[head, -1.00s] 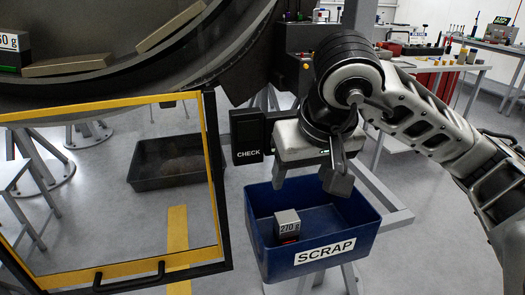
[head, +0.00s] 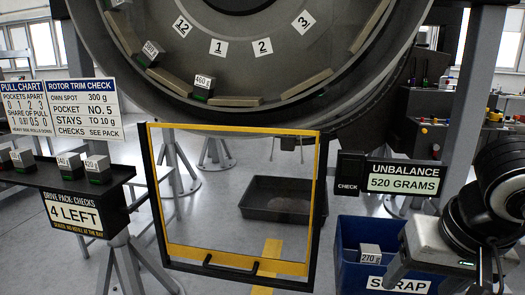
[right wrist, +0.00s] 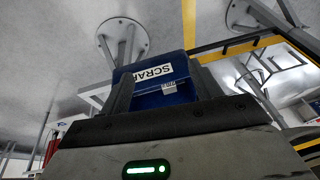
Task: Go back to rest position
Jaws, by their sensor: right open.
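My right gripper (head: 440,274) is at the lower right of the head view, beside and partly in front of the blue SCRAP bin (head: 347,252). In the right wrist view its two fingers (right wrist: 162,92) stand apart with nothing between them, and the bin (right wrist: 150,75) lies beyond them. A grey block marked 270 g (head: 370,253) is in the bin, clear of the fingers. It also shows small in the right wrist view (right wrist: 169,87). My left gripper is in neither view.
A yellow-framed guard (head: 235,262) stands before the large rotor ring (head: 235,108), which carries weights including a 460 g one (head: 203,88). A black shelf (head: 70,185) with several weights is at left. The CHECK box (head: 348,176) adjoins a display reading UNBALANCE 520 GRAMS (head: 403,178).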

